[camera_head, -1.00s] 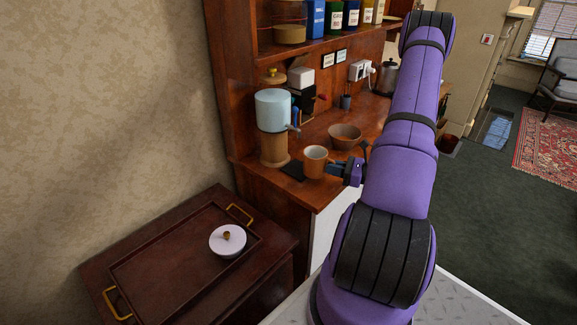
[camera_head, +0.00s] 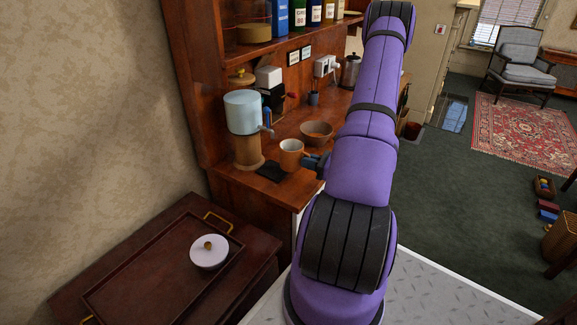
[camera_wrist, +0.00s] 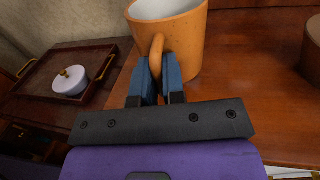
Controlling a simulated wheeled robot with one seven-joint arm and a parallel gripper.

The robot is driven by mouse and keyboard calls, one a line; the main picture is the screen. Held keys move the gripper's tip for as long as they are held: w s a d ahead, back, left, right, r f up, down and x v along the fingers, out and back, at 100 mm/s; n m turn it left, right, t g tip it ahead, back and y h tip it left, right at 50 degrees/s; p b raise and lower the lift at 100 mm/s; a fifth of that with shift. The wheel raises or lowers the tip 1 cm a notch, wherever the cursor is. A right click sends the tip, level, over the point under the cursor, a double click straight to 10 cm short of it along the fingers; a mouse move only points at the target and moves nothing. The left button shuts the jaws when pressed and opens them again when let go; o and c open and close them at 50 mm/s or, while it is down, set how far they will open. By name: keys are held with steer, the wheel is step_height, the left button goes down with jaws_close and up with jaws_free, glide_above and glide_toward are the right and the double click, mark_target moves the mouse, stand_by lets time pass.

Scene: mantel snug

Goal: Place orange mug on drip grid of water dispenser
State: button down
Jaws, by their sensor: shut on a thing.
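The orange mug (camera_head: 291,153) is upright at the sideboard counter, just right of the black drip grid (camera_head: 271,172). The water dispenser (camera_head: 243,112) has a pale blue tank on a wooden stand, with a tap pointing right. My gripper (camera_head: 316,163) is at the mug's right side in the head view. In the wrist view, my gripper (camera_wrist: 157,82) is shut on the handle of the mug (camera_wrist: 182,38), with a blue finger on each side. I cannot tell whether the mug's base touches the counter. The drip grid is hidden in the wrist view.
A wooden bowl (camera_head: 316,133) stands behind the mug. A coffee grinder (camera_head: 271,90) and a dark cup (camera_head: 313,98) are farther back. A lower table with a tray (camera_head: 150,270) and white lidded dish (camera_head: 209,252) is at front left. Shelves overhang the counter.

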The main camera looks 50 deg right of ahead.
mark_target(281, 163)
steer(key=x, duration=0.6)
steer(key=shift+w, duration=0.15)
steer(key=shift+w+a+f, duration=0.1)
steer(key=shift+w+f, duration=0.05)
steer(key=shift+f, duration=0.75)
steer(key=shift+w+f, duration=0.15)
steer(key=shift+f, duration=0.75)
steer(key=c, duration=1.2)
jaws_free()
steer(key=shift+f, duration=0.15)
